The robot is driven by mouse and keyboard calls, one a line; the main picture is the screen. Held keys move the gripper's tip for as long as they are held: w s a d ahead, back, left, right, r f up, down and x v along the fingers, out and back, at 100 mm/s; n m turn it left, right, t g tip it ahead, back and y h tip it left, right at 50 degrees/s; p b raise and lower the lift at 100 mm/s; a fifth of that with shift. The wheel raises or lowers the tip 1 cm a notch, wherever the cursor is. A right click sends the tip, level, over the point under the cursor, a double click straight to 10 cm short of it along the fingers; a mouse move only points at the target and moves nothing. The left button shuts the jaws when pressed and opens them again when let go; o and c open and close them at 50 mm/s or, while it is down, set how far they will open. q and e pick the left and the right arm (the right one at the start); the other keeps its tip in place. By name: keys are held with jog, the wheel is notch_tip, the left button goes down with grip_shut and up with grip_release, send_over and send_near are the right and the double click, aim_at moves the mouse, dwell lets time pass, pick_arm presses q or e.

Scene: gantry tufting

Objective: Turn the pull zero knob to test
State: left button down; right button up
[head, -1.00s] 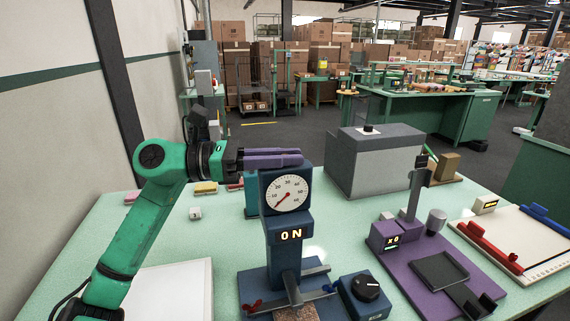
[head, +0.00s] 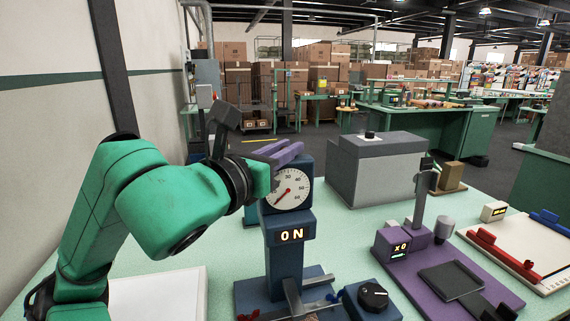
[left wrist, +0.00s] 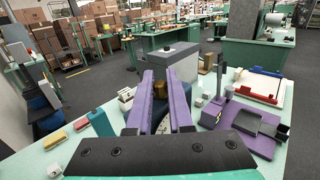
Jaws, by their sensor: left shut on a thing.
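The blue pull gauge (head: 285,232) stands on the table with a white round dial (head: 288,190), its red needle pointing down-left, and a display that reads 0 N. My left gripper (head: 287,152) has purple fingers at the top of the gauge, reaching over it from the left. In the left wrist view the fingers lie on either side of a small brass-coloured knob (left wrist: 160,89) and are shut on it. In the head view that knob is hidden by the fingers. A blue box with a black rotary knob (head: 373,296) sits at the gauge's right. My right gripper is not in view.
A grey box (head: 375,175) stands behind the gauge. To the right are a purple stand (head: 440,275), a brown block (head: 450,177) and a white board with red and blue bars (head: 525,248). A white sheet (head: 160,297) lies front left.

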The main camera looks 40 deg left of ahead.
pick_arm(q)
jog(key=n+y+b, duration=0.1)
jog(key=y, duration=0.2)
jog(key=shift+n+g, duration=0.3)
jog(key=shift+n, duration=0.1)
jog(key=n+g+y+b, duration=0.2)
jog(key=n+y+b, duration=0.1)
jog(key=y, duration=0.1)
jog(key=shift+f+b, duration=0.1)
jog(key=shift+b, duration=0.25)
jog(key=shift+n+g+y+b, duration=0.5)
jog(key=shift+y+b, duration=0.1)
jog(key=shift+b, duration=0.15)
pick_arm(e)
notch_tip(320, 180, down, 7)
pick_arm(q)
jog(key=shift+r, duration=0.2)
jog(key=c, duration=0.8)
grip_release()
jog(key=shift+f, duration=0.1)
